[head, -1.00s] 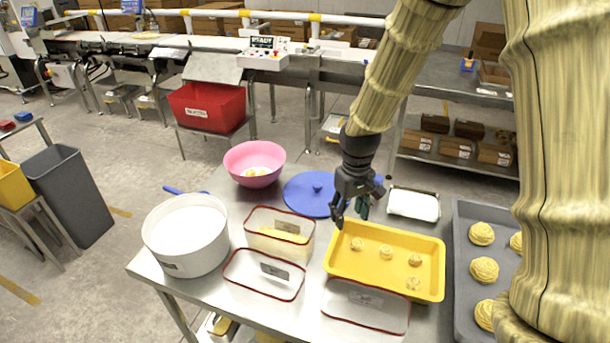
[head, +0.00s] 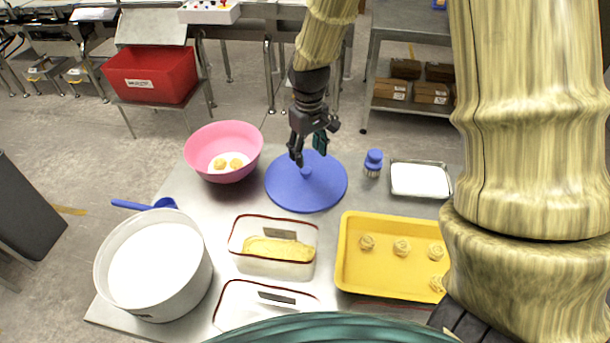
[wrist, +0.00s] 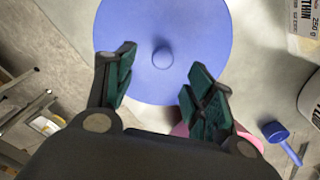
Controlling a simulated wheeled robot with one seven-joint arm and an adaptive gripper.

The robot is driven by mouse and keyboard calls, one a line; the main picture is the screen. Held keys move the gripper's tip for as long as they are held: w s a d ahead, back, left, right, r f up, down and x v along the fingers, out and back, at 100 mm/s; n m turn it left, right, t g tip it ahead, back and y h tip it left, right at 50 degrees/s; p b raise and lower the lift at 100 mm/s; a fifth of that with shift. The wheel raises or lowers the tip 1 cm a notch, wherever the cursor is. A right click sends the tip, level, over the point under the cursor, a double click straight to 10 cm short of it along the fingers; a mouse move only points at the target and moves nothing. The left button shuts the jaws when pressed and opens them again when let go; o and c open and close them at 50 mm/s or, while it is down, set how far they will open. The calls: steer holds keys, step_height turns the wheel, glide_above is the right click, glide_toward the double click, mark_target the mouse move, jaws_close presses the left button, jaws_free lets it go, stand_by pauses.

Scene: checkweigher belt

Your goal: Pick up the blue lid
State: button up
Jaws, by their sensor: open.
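The blue lid (head: 322,192) is a flat round disc with a small knob in its middle, lying on the steel table. In the wrist view the lid (wrist: 130,30) fills the top centre, with its knob (wrist: 163,56) a little beyond and between my fingertips. My gripper (head: 308,150) is above the far part of the lid, pointing down. In the wrist view its green-padded fingers (wrist: 160,72) are spread apart with nothing between them. I cannot tell the exact height above the knob.
A pink bowl (head: 205,139) stands left of the lid and a blue-capped shaker (head: 373,160) right of it. A glass dish (head: 240,262), yellow tray (head: 350,285), white tub (head: 110,290) with a blue scoop (head: 160,204) beside it, and white-filled tray (head: 420,180) surround the area.

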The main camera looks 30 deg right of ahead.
mark_target(306, 170)
steer(key=w+f, duration=0.2)
steer(key=f, duration=0.1)
steer(key=shift+s, duration=0.25)
steer(key=f, duration=0.1)
steer(key=f+p, duration=0.1)
steer(key=s+f, duration=0.1)
steer(key=shift+a+f, duration=0.1)
steer(key=shift+a, duration=0.15)
steer(key=shift+f, duration=0.35)
steer(key=shift+s+f+p, duration=0.15)
steer(key=shift+f+p, duration=0.1)
steer(key=shift+p, duration=0.05)
steer(key=shift+f, duration=0.1)
steer(key=c, duration=1.2)
